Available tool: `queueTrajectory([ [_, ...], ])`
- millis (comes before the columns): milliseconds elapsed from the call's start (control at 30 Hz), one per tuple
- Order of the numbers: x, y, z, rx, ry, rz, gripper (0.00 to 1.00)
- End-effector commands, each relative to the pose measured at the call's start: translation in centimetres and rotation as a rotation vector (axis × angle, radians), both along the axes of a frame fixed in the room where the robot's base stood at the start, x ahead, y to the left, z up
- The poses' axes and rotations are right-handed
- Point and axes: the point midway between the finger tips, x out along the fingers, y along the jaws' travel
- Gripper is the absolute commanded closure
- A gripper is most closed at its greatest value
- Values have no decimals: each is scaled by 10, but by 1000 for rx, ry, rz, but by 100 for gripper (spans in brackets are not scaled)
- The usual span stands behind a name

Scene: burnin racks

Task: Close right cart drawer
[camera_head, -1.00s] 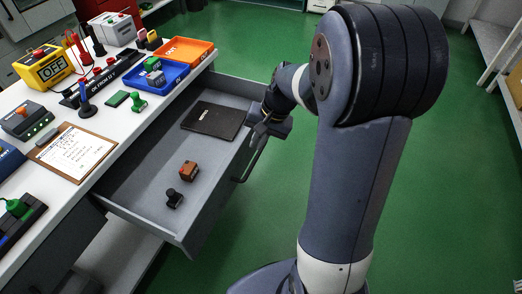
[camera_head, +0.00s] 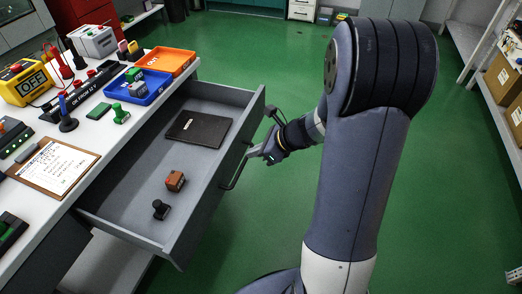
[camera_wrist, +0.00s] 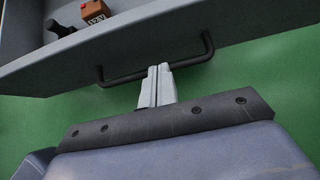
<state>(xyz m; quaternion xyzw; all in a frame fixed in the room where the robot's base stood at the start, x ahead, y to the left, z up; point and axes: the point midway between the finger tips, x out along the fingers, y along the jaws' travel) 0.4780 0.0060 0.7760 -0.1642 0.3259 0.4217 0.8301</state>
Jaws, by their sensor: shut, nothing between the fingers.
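The right cart drawer (camera_head: 197,229) is pulled far out from under the white worktop. It holds a dark flat notebook (camera_head: 199,128), a brown block (camera_head: 175,181) and a small black knob-like part (camera_head: 160,209). Its dark bar handle (camera_head: 237,166) is on the outer front face and also shows in the wrist view (camera_wrist: 126,79). My gripper (camera_head: 252,153) is outside the drawer front, at the handle. In the wrist view my two fingers (camera_wrist: 159,71) are together, with their tips at the handle bar near its middle. I cannot tell whether they touch it.
The worktop carries an orange bin (camera_head: 168,61), a blue bin (camera_head: 145,86), a clipboard (camera_head: 55,167) and a yellow meter (camera_head: 24,82). Green floor (camera_head: 270,210) is clear outside the drawer. Shelves with cardboard boxes (camera_head: 500,80) stand at the right edge.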

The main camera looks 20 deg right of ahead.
Motion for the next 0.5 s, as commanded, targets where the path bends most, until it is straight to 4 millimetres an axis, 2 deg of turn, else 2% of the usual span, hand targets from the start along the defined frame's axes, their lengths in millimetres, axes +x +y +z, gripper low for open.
queueTrajectory([
  [33,4,7,-10,1,3,6,100],
  [200,16,23,-28,0,1,5,100],
  [500,23,32,-37,-2,-1,3,100],
])
